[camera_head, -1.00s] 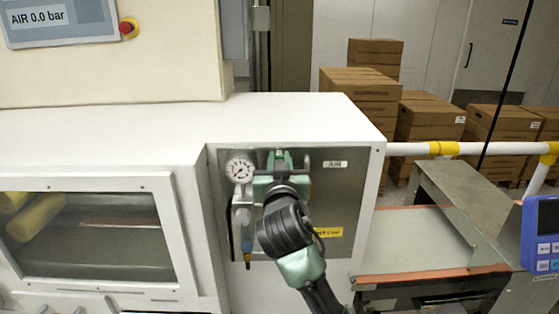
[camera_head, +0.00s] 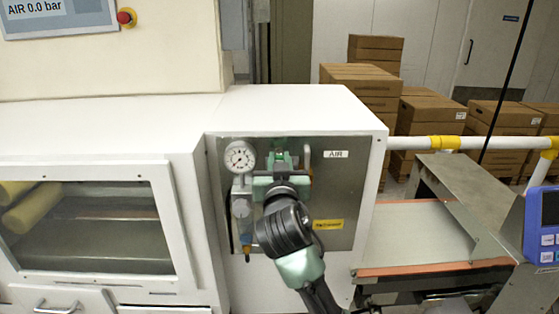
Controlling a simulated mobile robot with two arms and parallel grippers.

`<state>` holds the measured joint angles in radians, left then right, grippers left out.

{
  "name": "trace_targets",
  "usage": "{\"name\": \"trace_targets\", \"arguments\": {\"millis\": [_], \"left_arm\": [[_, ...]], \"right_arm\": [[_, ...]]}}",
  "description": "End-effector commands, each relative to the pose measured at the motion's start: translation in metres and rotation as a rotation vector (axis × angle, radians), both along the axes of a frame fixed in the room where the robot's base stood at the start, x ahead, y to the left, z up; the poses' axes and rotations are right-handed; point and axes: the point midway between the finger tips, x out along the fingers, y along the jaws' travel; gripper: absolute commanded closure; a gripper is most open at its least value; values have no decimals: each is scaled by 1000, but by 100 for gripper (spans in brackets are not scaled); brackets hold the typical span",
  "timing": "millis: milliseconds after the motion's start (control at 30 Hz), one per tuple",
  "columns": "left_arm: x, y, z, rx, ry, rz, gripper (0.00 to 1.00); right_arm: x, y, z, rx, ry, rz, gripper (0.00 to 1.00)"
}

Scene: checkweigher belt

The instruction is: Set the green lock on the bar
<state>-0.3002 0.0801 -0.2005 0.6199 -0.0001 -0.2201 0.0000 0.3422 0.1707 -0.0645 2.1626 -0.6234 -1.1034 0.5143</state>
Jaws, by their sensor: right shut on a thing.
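My right gripper (camera_head: 281,170) is in front of the grey metal panel marked AIR (camera_head: 350,190), in the panel's upper middle. It is shut on a small green piece, which looks like the green lock (camera_head: 280,157), showing between the fingertips. A short pale upright bar (camera_head: 307,158) shows just right of the fingers. I cannot tell whether the lock touches it, as the gripper hides much of this spot. My left gripper is out of view.
A round gauge (camera_head: 240,156) and its fittings sit close left of the gripper. A yellow label (camera_head: 328,225) is at lower right on the panel. A belt (camera_head: 420,230) with a blue display (camera_head: 541,225) lies to the right. Cardboard boxes (camera_head: 425,115) stand behind.

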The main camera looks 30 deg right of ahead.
Motion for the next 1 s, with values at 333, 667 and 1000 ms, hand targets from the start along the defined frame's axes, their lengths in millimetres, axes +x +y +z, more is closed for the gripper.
{"name": "trace_targets", "arguments": {"millis": [333, 667, 1000], "left_arm": [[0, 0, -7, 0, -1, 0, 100], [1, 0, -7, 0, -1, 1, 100], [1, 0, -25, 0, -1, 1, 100]], "right_arm": [[0, 0, -8, -1, -2, 0, 66], [0, 0, -9, 0, 1, 0, 55], [-35, 23, -13, 3, -3, 3, 55]]}}
